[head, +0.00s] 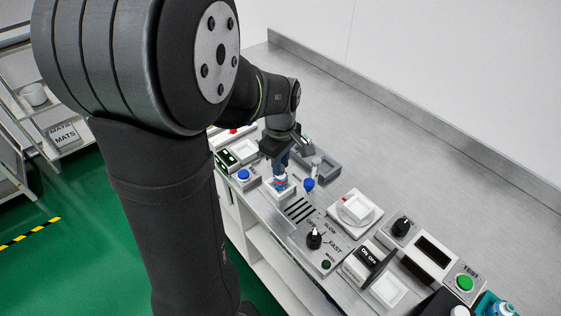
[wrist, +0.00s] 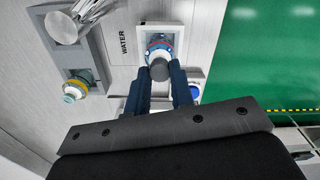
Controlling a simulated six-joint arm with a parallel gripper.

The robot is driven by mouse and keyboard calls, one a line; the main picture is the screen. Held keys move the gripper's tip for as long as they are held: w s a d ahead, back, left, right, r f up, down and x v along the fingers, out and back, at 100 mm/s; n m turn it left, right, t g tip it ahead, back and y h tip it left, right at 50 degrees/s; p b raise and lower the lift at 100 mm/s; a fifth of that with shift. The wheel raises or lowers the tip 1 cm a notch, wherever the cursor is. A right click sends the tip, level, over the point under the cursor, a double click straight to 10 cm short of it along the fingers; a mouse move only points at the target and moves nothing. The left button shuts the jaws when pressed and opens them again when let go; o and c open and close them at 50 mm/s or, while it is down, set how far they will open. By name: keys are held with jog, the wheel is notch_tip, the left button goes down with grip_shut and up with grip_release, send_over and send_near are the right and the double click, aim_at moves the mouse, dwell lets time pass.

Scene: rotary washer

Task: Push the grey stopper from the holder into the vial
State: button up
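The grey stopper (wrist: 159,70) shows between my fingertips in the wrist view, filling the gap between them. My gripper (head: 282,166) (wrist: 163,72) points down with its dark blue fingers closed in on it. Directly beyond the stopper is the vial (wrist: 160,46), with a red and blue band at its top, in a white square holder (wrist: 182,35). The vial (head: 281,183) also shows just below my fingertips in the head view. The stopper covers the vial's mouth, so I cannot tell whether they touch or how deep the stopper sits.
A grey rack (wrist: 48,40) at left in the wrist view holds a metal cylinder (wrist: 62,27) and a yellow-and-teal banded piece (wrist: 76,87). The bench is clear toward the wall.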

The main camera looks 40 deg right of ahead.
jog(key=o, duration=0.4)
notch_tip(320, 180, up, 17)
jog(key=shift+r, duration=0.2)
jog(key=shift+f, duration=0.1)
dwell(0.4)
notch_tip(320, 180, down, 17)
jog(key=shift+f, duration=0.1)
dwell(0.5)
notch_tip(320, 180, up, 17)
jog(key=shift+r, duration=0.2)
dwell(0.6)
